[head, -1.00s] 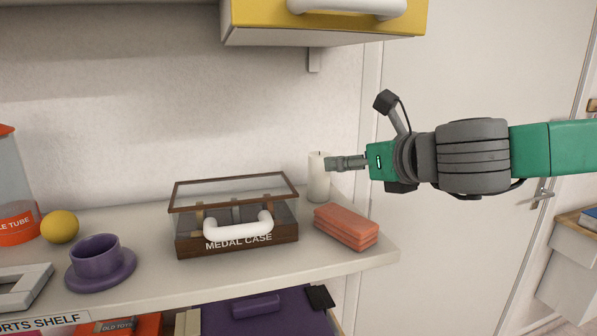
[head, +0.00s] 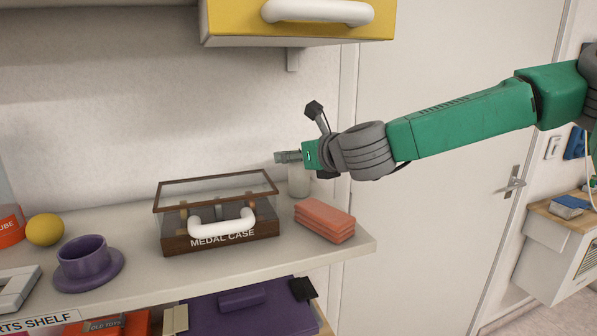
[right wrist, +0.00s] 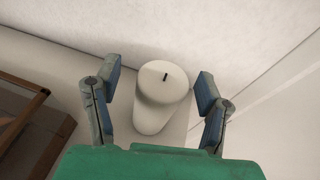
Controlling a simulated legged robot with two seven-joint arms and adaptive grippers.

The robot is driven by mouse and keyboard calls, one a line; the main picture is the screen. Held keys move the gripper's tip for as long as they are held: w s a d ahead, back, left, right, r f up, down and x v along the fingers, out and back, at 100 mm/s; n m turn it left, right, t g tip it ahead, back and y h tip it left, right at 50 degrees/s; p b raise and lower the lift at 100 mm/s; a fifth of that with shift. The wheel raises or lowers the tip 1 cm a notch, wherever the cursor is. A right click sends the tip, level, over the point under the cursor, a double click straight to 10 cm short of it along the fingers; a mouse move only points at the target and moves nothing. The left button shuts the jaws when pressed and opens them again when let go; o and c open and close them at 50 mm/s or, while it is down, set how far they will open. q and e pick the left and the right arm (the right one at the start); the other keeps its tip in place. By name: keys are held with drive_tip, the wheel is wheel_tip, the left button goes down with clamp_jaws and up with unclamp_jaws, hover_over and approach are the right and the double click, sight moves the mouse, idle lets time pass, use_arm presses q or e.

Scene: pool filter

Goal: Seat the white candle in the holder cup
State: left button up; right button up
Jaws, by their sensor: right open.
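The white candle (head: 299,183) stands upright on the shelf, right of the medal case; the right gripper hides its upper part in the head view. My right gripper (head: 281,157) is at the candle's top. In the right wrist view the candle (right wrist: 160,107), with its dark wick, shows between the two open fingers of the right gripper (right wrist: 158,80), with a visible gap on each side. A purple cup (head: 83,259) on a purple saucer (head: 112,270), the only cup in view, stands at the shelf's left. My left gripper is out of view.
The medal case (head: 222,243), with a white handle, stands left of the candle. Orange folded cloths (head: 325,220) lie in front of it, near the shelf's right end. A yellow ball (head: 45,230) is behind the cup. A yellow cabinet (head: 300,22) hangs above.

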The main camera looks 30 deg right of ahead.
drive_tip(key=shift+w, duration=0.3)
drive_tip(key=shift+s, duration=0.15)
drive_tip(key=shift+s+d, duration=0.1)
drive_tip(key=c, duration=0.5)
drive_tip(key=shift+d, duration=0.15)
drive_tip(key=c, duration=0.6)
drive_tip(key=shift+d+f, duration=0.1)
drive_tip(key=shift+d, duration=0.05)
drive_tip(key=shift+c, duration=1.3)
drive_tip(key=shift+a, duration=0.25)
